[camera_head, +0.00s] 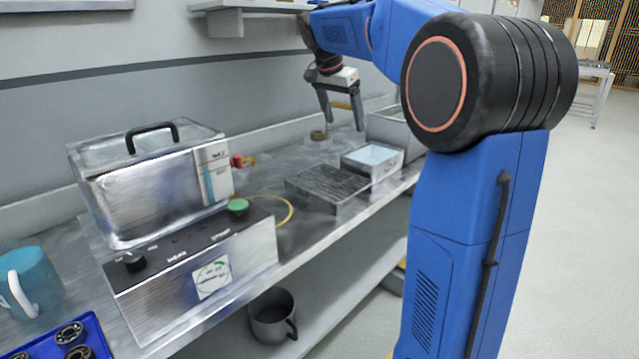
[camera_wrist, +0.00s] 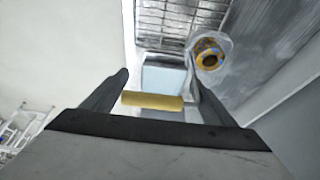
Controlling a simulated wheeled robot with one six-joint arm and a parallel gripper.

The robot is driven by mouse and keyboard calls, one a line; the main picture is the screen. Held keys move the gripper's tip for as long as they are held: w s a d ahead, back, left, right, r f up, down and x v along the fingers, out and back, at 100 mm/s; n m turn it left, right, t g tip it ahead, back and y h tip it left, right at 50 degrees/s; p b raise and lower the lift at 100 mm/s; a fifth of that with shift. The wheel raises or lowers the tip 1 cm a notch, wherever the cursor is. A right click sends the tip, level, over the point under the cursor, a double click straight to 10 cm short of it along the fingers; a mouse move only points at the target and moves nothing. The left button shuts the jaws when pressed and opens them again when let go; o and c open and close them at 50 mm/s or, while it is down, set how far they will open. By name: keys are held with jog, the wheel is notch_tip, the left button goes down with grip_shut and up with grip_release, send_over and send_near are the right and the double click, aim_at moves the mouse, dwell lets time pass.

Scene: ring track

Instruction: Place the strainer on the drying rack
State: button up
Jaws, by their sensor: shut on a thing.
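My gripper (camera_head: 342,122) is raised above the far part of the counter, its fingers pointing down. It is shut on a short yellow bar (camera_head: 342,105), which lies crosswise between the fingertips in the wrist view (camera_wrist: 152,100). The bar may be the strainer's handle; I cannot make out a mesh bowl on it. The dark wire rack (camera_head: 328,183), apparently the drying rack, lies on the counter below and nearer than my gripper. Its bare grid also shows at the top of the wrist view (camera_wrist: 180,22).
A pale-blue-filled tray (camera_head: 372,158) stands beside the rack. A brown ring (camera_head: 318,135) sits near the wall; a yellow-brown ring (camera_wrist: 208,55) shows in the wrist view. A metal bath (camera_head: 160,185), blue mug (camera_head: 30,280) and blue bearing tray (camera_head: 65,340) occupy the left.

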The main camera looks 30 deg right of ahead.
notch_tip(320, 180, down, 10)
jog(key=shift+a, duration=0.2)
dwell(0.5)
jog(key=o, duration=1.6)
jog(key=shift+f, duration=0.1)
jog(key=v, duration=1.1)
jog(key=s+a+f+n+t+y, duration=0.1)
jog(key=s+a+f+n, duration=0.25)
jog(key=s, duration=0.55)
jog(key=s+a+f+n+t+y, duration=0.1)
jog(key=s+a+f+n, duration=0.25)
jog(key=s, duration=0.55)
jog(key=s+a+f+n+y, duration=0.1)
jog(key=s+a+f+n, duration=0.2)
jog(key=s+f, duration=0.5)
jog(key=s+a+f+n+t+y, duration=0.1)
jog(key=s+a+f+n, duration=0.2)
jog(key=s+f, duration=0.5)
jog(key=shift+s+a+n, duration=0.3)
jog(key=shift+s+n, duration=0.2)
